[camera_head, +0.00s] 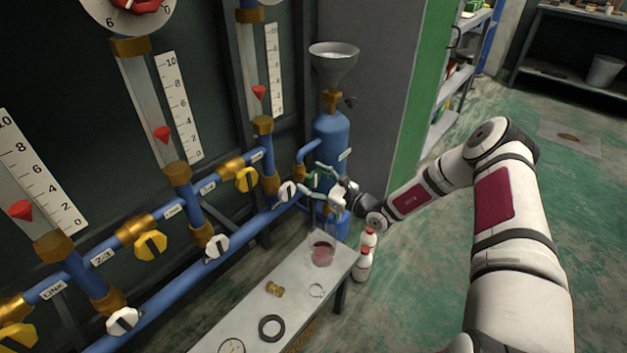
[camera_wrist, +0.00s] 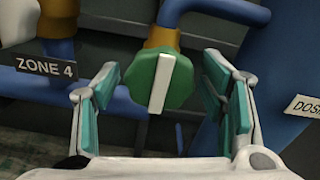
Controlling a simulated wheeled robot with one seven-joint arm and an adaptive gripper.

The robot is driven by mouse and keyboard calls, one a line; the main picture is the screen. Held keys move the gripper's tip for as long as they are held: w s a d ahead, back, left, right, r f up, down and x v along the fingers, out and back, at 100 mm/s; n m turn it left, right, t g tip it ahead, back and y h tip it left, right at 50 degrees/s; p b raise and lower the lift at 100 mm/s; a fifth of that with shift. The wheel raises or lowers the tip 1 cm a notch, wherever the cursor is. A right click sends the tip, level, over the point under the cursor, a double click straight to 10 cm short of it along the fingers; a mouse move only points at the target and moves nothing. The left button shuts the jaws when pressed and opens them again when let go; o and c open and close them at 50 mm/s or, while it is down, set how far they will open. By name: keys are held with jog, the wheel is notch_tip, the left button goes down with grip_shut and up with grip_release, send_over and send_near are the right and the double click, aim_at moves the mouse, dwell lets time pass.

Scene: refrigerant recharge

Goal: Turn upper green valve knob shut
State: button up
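In the wrist view a green valve knob (camera_wrist: 182,90) with a white bar handle (camera_wrist: 163,82) sits below a brass fitting (camera_wrist: 163,36) on blue pipe. The bar stands nearly upright in the picture, leaning slightly. My gripper (camera_wrist: 160,74) is open, one teal-padded finger on each side of the knob, with gaps showing on both sides. In the head view my gripper (camera_head: 311,185) is by the blue tank, and its fingers largely hide the knob. A second green knob is not clearly visible.
The blue tank (camera_head: 331,135) with a funnel (camera_head: 334,62) stands close behind my gripper. A ZONE 4 label (camera_wrist: 46,67) is left of the knob. Yellow knobs (camera_head: 150,245) and white knobs (camera_head: 217,245) line the pipes. A bench (camera_head: 250,308) and white bottles (camera_head: 362,264) are below.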

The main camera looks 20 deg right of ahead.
jog(key=c, duration=0.9)
jog(key=shift+m, duration=0.3)
jog(key=m, duration=0.3)
jog(key=shift+m+p, duration=0.3)
jog(key=shift+p, duration=0.05)
jog(key=m, duration=0.4)
jog(key=shift+m, duration=0.3)
jog(key=m, duration=0.4)
jog(key=shift+m, duration=2.5)
